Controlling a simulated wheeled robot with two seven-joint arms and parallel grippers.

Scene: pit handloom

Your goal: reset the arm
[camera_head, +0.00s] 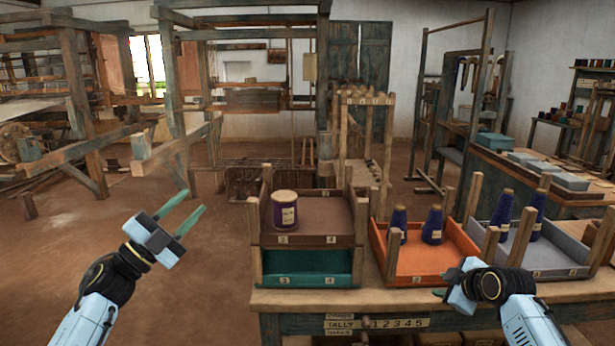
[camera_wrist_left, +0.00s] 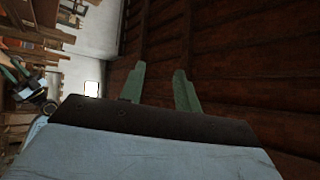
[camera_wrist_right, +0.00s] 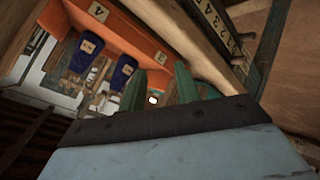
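My left gripper (camera_head: 195,200) is raised over the floor, left of the stacked trays. Its two green fingers are apart, with nothing between them; they also stand apart in the left wrist view (camera_wrist_left: 159,70). My right gripper (camera_head: 446,284) is at the front of the orange tray, near the bench's front edge. Its fingers are partly hidden in the head view. In the right wrist view (camera_wrist_right: 160,80) they are apart and hold nothing that I can see. Whether the right gripper touches the tray is unclear.
A brown tray (camera_head: 320,214) with a purple spool (camera_head: 285,209) sits above a green tray (camera_head: 305,281). An orange tray (camera_head: 405,262) and a grey tray (camera_head: 560,250) each hold purple cones. All stand on a wooden bench (camera_head: 330,299). Floor (camera_head: 60,250) at left is clear.

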